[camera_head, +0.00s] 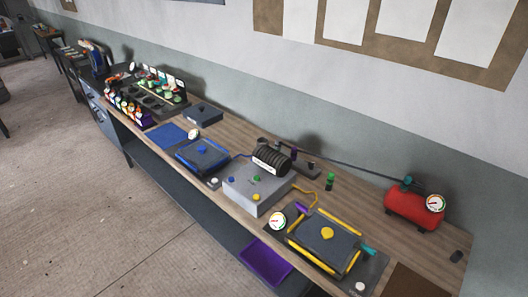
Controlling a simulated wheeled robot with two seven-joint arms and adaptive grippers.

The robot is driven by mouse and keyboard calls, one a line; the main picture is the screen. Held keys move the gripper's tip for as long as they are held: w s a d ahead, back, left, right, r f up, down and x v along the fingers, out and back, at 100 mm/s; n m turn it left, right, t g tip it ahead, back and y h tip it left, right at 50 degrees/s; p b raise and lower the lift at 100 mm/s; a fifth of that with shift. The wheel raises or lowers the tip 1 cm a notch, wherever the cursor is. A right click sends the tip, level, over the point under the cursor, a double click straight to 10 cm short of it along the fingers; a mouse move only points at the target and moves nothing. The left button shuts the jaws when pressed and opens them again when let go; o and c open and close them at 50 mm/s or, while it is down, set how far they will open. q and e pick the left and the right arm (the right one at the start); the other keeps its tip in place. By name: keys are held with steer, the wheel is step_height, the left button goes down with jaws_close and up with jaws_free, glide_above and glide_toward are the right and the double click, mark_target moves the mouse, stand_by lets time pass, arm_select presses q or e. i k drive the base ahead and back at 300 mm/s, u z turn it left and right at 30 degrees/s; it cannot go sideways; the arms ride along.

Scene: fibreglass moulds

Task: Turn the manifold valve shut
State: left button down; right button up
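A dark bar-like fitting (312,170) lies at the back of the wooden bench with a long dark pipe (365,178) running right from near it to the red tank. It may be the manifold, but it is small and I cannot tell its valve's position. A small purple upright part (294,154) stands at its left end. A green-topped dark piece (330,181) stands in front of it. A teal handle-like part (369,251) sits at the right edge of the yellow-edged mould (318,248). Neither of my grippers is in view.
A grey box (262,200) with coloured knobs stands mid-bench, beside a dark ribbed cylinder (270,162). A blue-edged mould (204,153) is to its left. A red tank (412,209) with a gauge is at right. Bottles crowd the far left; open floor lies in front.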

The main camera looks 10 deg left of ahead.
mark_target(311, 165)
steer(key=u, duration=0.5)
steer(key=i, duration=0.7)
steer(key=u, duration=0.2)
